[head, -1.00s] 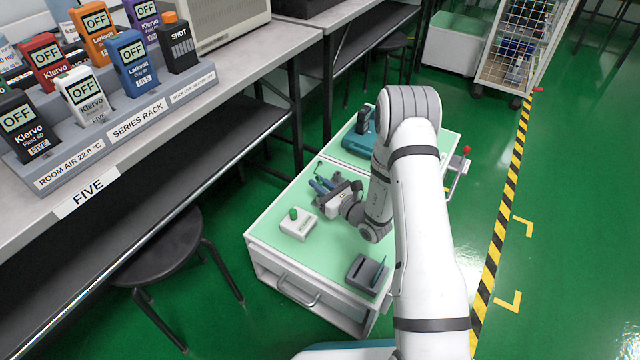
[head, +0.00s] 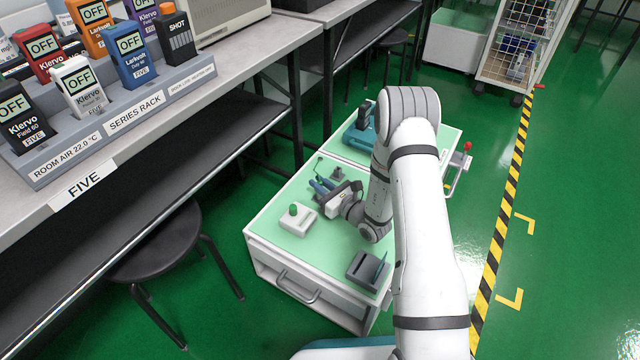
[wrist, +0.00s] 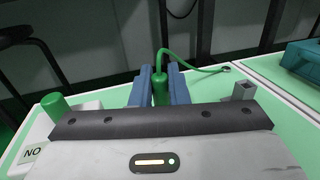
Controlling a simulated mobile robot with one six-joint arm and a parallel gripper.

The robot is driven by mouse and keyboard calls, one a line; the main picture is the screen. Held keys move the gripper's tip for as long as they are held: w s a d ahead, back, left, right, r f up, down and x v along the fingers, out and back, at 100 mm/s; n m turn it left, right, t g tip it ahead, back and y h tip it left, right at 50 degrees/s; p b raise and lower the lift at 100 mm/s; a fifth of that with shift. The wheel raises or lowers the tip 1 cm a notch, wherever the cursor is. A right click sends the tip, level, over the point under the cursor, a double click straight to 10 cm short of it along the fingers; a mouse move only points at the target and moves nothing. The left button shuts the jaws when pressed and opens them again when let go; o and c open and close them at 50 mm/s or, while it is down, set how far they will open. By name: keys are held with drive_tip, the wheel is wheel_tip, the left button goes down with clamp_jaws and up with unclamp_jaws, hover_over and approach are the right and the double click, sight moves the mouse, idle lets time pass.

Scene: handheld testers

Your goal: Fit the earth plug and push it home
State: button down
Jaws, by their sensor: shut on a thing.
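In the wrist view the green earth plug (wrist: 160,88) stands upright between the two blue fingers of my gripper (wrist: 161,90), which is shut on it. A green cable (wrist: 195,65) loops from its top to a small ring on the mint-green top at the right. In the head view my gripper (head: 322,187) is low over the trolley top (head: 265,228). The plug's lower end is hidden behind the gripper body, so I cannot tell whether it touches a socket. No socket opening shows.
A white block (head: 283,222) with a green knob (head: 293,209) stands left of my gripper; part of its label reads "NO". A dark grey holder (head: 356,270) sits near the front right. A teal case (head: 358,139) lies farther back. Testers fill the rack (head: 110,127) on the bench.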

drive_tip(key=c, duration=1.3)
unclamp_jaws()
drive_tip(key=p+v, duration=0.2)
drive_tip(key=v, duration=0.5)
drive_tip(key=shift+s+d+p, duration=0.25)
drive_tip(key=shift+s+p, duration=0.05)
drive_tip(key=shift+p, duration=0.05)
